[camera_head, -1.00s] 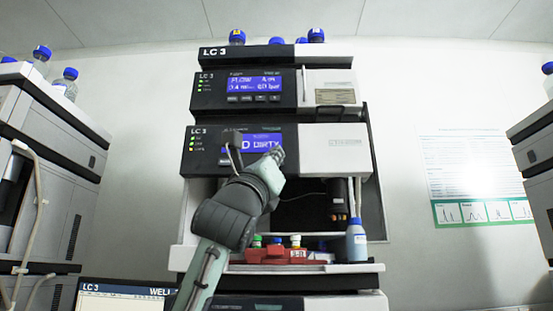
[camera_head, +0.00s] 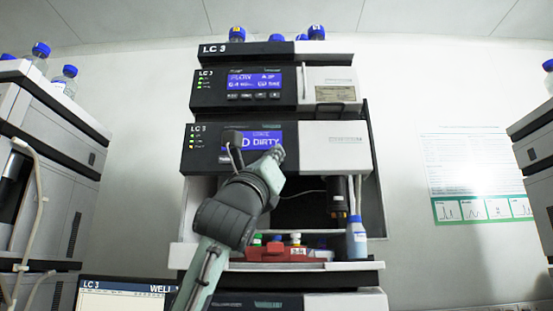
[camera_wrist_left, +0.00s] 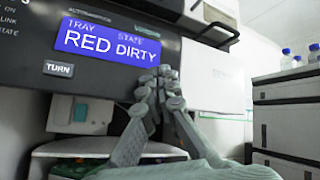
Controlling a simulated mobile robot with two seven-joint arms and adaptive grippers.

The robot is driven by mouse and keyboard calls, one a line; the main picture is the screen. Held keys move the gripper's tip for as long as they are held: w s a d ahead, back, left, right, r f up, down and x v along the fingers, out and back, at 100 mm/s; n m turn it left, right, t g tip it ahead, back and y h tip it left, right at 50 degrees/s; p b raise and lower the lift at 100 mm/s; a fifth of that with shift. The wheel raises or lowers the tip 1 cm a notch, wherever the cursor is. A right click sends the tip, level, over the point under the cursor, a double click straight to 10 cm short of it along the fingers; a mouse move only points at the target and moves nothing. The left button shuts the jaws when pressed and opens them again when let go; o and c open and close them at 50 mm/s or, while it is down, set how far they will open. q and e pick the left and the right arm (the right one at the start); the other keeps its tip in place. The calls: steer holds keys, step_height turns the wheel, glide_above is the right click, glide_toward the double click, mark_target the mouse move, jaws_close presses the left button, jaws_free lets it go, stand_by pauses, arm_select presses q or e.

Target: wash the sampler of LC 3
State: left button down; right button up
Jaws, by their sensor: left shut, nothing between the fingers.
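The LC 3 sampler (camera_head: 335,148) is the module with a dark panel and grey cover. Its display (camera_wrist_left: 108,42) reads tray RED, state DIRTY in the left wrist view. A TURN button (camera_wrist_left: 59,70) sits below the display. Under the panel an open bay holds a red tray (camera_head: 268,255) with several capped vials. My left gripper (camera_head: 277,153) is shut and empty, in front of the panel and hiding part of the display in the head view. In the left wrist view its fingertips (camera_wrist_left: 166,75) show just below the display's right end; contact cannot be told. My right gripper is out of view.
A blue-capped bottle (camera_head: 356,241) stands at the bay's right, below a dark hanging part (camera_head: 340,195). Another module (camera_head: 245,87) sits above. A monitor (camera_head: 126,293) is at lower left. Other instrument stacks stand left (camera_head: 60,130) and right (camera_head: 540,165).

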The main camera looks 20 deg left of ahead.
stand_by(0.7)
arm_select(q)
steer(key=shift+w+a+p, duration=0.15)
steer(key=shift+w+p, duration=0.2)
steer(key=shift+w, duration=0.05)
steer(key=shift+w+a+p, duration=0.1)
steer(key=shift+w+p, duration=0.2)
steer(key=shift+w, duration=0.1)
stand_by(0.5)
steer(key=shift+s, duration=0.1)
stand_by(0.3)
steer(key=shift+s+d, duration=0.25)
steer(key=shift+s, duration=0.45)
steer(key=shift+s+d, duration=0.25)
steer(key=shift+s, duration=0.55)
steer(key=shift+s+d, duration=0.2)
steer(key=shift+s, duration=0.6)
steer(key=shift+s+d, duration=0.25)
steer(key=shift+s, duration=0.55)
